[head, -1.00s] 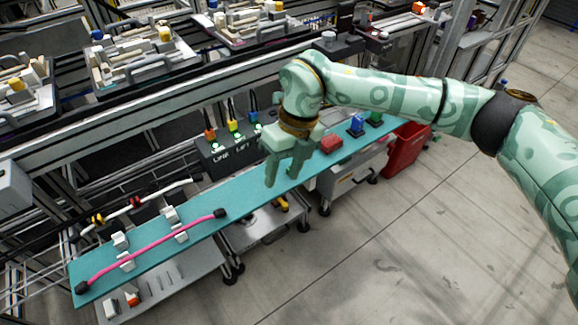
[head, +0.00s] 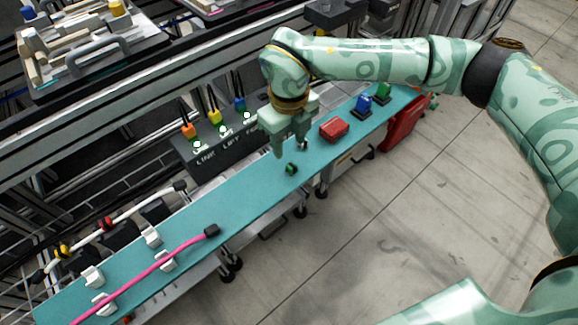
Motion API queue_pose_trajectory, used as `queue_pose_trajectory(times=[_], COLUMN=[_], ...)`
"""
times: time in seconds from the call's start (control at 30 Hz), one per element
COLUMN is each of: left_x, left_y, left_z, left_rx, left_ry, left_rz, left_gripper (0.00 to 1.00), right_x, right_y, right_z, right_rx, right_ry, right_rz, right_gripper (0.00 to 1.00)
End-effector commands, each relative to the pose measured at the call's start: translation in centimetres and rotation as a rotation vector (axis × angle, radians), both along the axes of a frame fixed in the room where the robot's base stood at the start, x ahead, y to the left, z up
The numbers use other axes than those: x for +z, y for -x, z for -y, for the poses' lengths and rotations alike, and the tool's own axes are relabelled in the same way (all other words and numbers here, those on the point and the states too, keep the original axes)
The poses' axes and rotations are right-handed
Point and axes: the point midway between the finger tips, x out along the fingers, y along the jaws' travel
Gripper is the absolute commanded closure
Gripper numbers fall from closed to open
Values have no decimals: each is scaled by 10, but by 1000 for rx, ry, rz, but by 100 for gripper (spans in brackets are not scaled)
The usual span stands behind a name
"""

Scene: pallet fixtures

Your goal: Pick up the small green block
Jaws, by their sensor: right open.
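A small green block (head: 291,169) with a dark side lies on the teal shelf (head: 252,184), near its front edge. My right gripper (head: 291,149) points down just behind and above it in the picture. Its two pale green fingers are apart, with nothing seen between them. The block shows just below the fingertips and looks clear of them; the exact height gap is hard to tell. A larger green piece (head: 383,91) stands on a dark base at the shelf's far right end. My left gripper is out of view.
A red block (head: 334,129) lies right of my gripper, and a blue piece (head: 362,104) stands beyond it. A dark connector box (head: 215,143) with plugs is behind the shelf. A pink cable (head: 150,270) rests in white clips at the left.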

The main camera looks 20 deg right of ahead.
Motion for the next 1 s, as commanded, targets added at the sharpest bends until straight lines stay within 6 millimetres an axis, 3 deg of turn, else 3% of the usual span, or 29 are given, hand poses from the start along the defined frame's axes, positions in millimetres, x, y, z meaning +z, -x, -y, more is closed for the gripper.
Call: queue_pose_trajectory(times=[0.03,0.13,0.23,0.5,0.8,0.97,1.0], left_x=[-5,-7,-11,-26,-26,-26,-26], left_y=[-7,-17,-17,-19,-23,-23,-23], left_z=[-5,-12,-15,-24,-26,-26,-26], left_rx=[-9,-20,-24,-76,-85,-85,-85], left_ry=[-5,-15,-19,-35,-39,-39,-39], left_rz=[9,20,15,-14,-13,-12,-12], left_gripper=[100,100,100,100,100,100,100], right_x=[-12,-19,-26,-70,-70,-70,-70], right_y=[0,0,1,7,7,7,7], right_z=[0,0,1,4,4,4,4], right_rx=[-1,-1,-1,-1,-1,-1,-1], right_ry=[-1,0,-1,0,0,0,0], right_rz=[-4,0,-1,-3,3,3,3], right_gripper=[55,55,55,55,55,99,100])
